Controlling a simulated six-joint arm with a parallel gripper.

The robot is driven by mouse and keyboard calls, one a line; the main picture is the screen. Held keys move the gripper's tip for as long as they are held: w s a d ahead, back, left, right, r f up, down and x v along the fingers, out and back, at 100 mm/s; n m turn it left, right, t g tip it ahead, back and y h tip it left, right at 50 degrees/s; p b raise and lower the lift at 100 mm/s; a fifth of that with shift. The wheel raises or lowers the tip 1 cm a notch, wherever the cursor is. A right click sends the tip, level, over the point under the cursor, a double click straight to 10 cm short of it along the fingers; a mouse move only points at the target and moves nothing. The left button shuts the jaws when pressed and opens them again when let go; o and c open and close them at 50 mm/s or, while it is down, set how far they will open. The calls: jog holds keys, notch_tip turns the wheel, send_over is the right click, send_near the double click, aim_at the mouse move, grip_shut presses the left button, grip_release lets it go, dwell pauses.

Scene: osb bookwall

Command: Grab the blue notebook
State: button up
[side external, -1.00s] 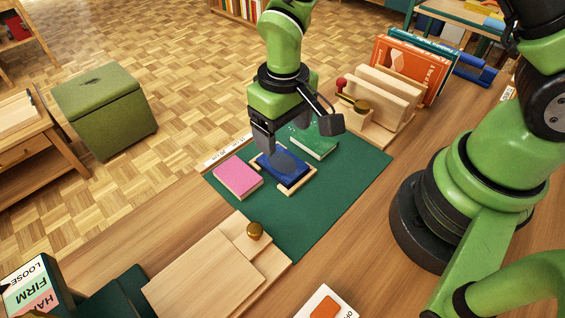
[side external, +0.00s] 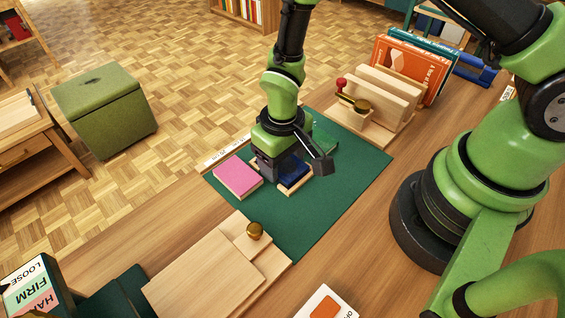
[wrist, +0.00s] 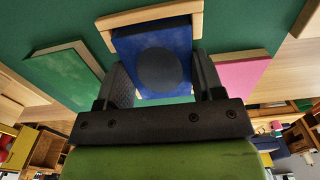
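The blue notebook (side external: 294,176) lies in a light wooden holder (side external: 300,187) on the green mat (side external: 355,165). My gripper (side external: 293,163) is down over it and hides much of it in the side view. In the wrist view, the blue notebook (wrist: 150,36) with a dark round patch on its cover sits between the two fingers of my gripper (wrist: 163,68). The fingers are spread, one on each side of the notebook. I cannot tell whether they touch it. The wooden holder (wrist: 150,14) also shows at its far edge.
A pink book (side external: 238,177) lies left of the notebook and a green book (side external: 325,143) right of it, both close to my fingers. A wooden stand (side external: 375,110) with a red knob is behind right. A wooden board with a brass knob (side external: 254,231) is in front.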

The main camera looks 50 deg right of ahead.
jog(key=shift+c, duration=1.3)
jog(key=shift+r, duration=0.15)
